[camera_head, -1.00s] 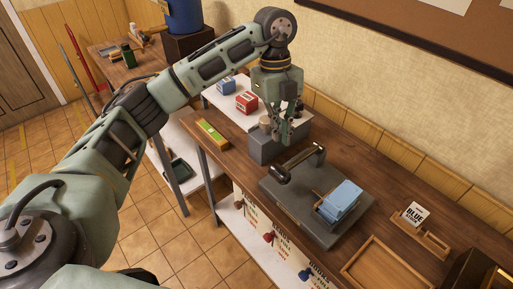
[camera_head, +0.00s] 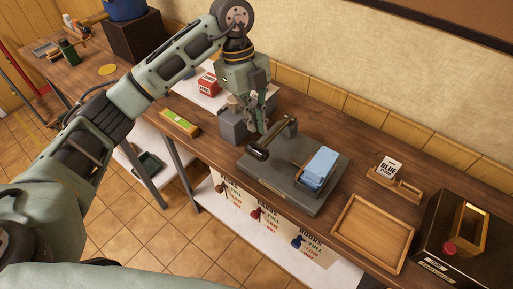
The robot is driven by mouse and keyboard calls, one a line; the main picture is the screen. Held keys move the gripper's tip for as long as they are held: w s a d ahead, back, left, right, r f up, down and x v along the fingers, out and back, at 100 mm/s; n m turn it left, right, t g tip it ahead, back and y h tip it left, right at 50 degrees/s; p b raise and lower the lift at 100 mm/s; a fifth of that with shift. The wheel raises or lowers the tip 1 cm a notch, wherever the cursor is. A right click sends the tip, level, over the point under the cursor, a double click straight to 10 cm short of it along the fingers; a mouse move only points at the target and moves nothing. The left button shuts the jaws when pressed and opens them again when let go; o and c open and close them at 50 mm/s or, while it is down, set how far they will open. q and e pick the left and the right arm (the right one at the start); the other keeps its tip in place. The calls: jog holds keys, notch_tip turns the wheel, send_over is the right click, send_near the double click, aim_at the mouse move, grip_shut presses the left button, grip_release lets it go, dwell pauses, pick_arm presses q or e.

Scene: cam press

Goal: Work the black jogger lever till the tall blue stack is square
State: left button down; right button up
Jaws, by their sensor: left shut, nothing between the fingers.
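The tall blue stack (camera_head: 321,168) sits in a small wooden holder on the grey jogger plate (camera_head: 290,200). Its top looks slightly uneven, but I cannot tell how square its sides are. The black jogger lever (camera_head: 271,141) has a dark grip at its near left end and slants across the plate's back left part. My left gripper (camera_head: 258,127) is shut and empty, pointing down just behind and left of the lever. I cannot tell whether it touches the lever. My right gripper is not in view.
A grey block (camera_head: 233,131) stands left of the lever. An empty wooden tray (camera_head: 372,232), a "BLUE" card (camera_head: 389,169) in a stand and a dark box with a red button (camera_head: 450,249) are to the right. A green-topped block (camera_head: 180,122) lies left.

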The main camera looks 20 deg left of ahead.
aim_at(258, 148)
pick_arm(q)
jog(key=b+x, duration=0.2)
jog(key=x, duration=0.2)
jog(key=shift+w+d, duration=0.1)
jog(key=shift+d+f+b, duration=0.1)
jog(key=shift+f+b, duration=0.45)
jog(key=shift+b, duration=0.05)
